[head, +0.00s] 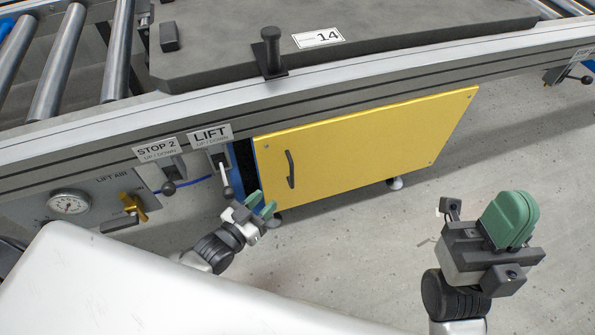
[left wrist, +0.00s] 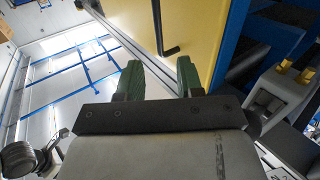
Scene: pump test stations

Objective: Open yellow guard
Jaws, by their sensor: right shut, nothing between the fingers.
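The yellow guard (head: 375,145) is a flat panel below the conveyor rail in the head view, and it looks closed. Its dark handle (head: 290,169) is near its left edge. In the left wrist view the yellow guard (left wrist: 196,30) and its handle (left wrist: 171,51) show beyond the fingers. My left gripper (head: 263,207) is just left of and below the handle, apart from it. Its green fingers are spread with nothing between them, as the left wrist view also shows (left wrist: 158,80). My right gripper (head: 510,220) is right of the guard over the floor, shut and empty.
The LIFT lever (head: 226,180) and STOP 2 lever (head: 168,178) hang from the rail close to my left gripper. A gauge (head: 69,204) and brass valve (head: 133,206) are further left. The floor (head: 350,230) before the guard is clear.

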